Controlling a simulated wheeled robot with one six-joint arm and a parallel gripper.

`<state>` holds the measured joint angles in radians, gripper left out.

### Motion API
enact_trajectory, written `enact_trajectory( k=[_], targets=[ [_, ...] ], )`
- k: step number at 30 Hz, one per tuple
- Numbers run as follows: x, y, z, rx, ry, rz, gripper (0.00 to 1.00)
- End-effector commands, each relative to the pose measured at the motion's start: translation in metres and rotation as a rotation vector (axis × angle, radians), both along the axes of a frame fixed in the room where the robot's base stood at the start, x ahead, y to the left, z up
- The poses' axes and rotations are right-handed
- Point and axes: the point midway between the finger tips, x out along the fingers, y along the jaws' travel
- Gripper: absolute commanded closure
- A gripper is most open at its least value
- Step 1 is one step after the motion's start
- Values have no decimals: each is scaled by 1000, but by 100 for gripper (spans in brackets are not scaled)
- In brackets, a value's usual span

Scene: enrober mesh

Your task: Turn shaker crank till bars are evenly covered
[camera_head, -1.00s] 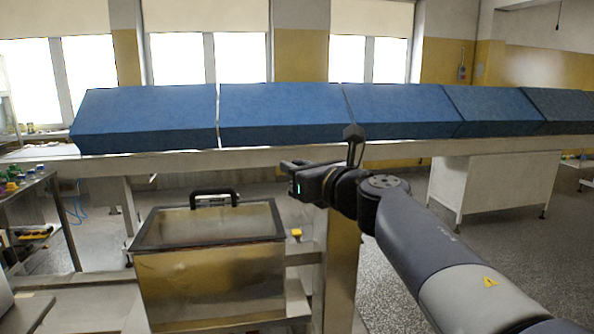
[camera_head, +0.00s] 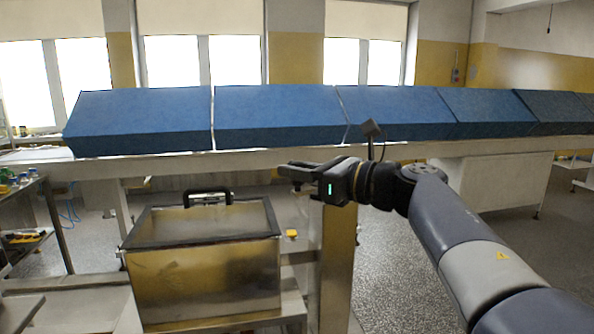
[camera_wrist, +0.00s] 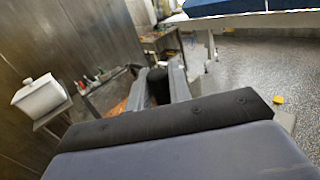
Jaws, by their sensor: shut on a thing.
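My gripper (camera_head: 287,172) is at the middle of the head view, pointing left, above a steel post. In the wrist view my gripper (camera_wrist: 158,92) has its two fingers on either side of a dark rounded knob (camera_wrist: 158,86), and is shut on it. This knob looks like the grip of the shaker crank; the rest of the crank is hidden behind the fingers. I cannot make out the bars or their covering in either view.
A steel bin (camera_head: 205,275) with a handled, framed lid stands left of the steel post (camera_head: 337,265). Behind runs a long conveyor with blue covers (camera_head: 280,118). The wrist view shows a white container (camera_wrist: 42,97) on the left. Speckled floor lies open at right.

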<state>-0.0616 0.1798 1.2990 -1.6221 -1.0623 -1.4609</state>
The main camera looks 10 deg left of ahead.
Motion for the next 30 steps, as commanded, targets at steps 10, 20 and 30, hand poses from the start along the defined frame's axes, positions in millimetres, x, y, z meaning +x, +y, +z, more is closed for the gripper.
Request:
enact_trajectory(
  k=[10,20,30],
  targets=[
    [0,0,0,1,0,-1,72],
    [0,0,0,0,0,-1,60],
    [-15,-34,-1,0,-2,-6,60]
  ],
)
